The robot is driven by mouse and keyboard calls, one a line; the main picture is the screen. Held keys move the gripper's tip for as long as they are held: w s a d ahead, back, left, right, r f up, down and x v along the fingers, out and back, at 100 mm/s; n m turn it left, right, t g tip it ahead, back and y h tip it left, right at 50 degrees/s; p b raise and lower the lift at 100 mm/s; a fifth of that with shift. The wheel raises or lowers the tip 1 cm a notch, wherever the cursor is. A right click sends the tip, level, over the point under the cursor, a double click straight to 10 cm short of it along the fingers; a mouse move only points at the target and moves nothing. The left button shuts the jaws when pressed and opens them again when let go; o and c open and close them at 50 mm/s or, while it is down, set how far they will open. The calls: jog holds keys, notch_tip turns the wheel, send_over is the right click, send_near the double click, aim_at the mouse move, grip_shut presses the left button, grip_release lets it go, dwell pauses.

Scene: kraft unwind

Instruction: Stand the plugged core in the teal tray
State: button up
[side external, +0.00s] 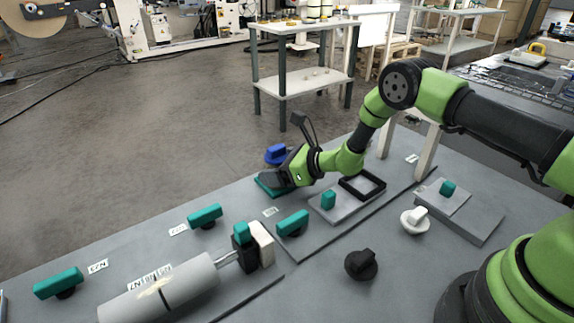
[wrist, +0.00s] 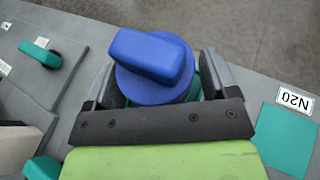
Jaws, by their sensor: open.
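A blue round piece with a blocky blue bar on top (wrist: 152,58) lies between my gripper's two fingers in the wrist view. It also shows just behind the gripper in the side view (side external: 276,152). I cannot tell for sure that it is the plugged core. My gripper (side external: 274,180) is open, low over the bench's far edge, its fingers either side of the blue piece (wrist: 157,82). A flat teal area, seemingly the teal tray (side external: 263,186), is partly hidden under the gripper; a teal patch shows at right in the wrist view (wrist: 287,140).
Several teal handles, such as one at the left (side external: 58,283), stand along the bench. A grey roller (side external: 160,293) lies front left. A black square frame (side external: 362,186) sits on a grey plate. Black (side external: 361,265) and white (side external: 414,220) knobs stand at right.

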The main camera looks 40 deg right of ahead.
jog(key=v, duration=1.2)
jog(key=s+a+r+n+g+y, duration=0.25)
jog(key=s+a+r+n, duration=0.2)
jog(key=r+n, duration=0.35)
jog(key=s+a+r+n+g+y, duration=0.2)
jog(key=s+a+r+n+g, duration=0.25)
jog(key=r, duration=0.45)
jog(key=s+d+r+n+t+h, duration=0.1)
jog(key=s+d+r+n+h, duration=0.2)
jog(key=s+n, duration=0.3)
jog(key=s+d+r+n+t+h, duration=0.1)
jog(key=s+r+n+h, duration=0.3)
jog(key=s, duration=0.5)
jog(key=d+n+h, duration=0.1)
jog(key=n+h, duration=0.1)
jog(key=n, duration=0.1)
jog(key=shift+s+d+t, duration=0.15)
jog(key=shift+d+t, duration=0.15)
jog(key=shift+d, duration=0.1)
jog(key=shift+n, duration=0.25)
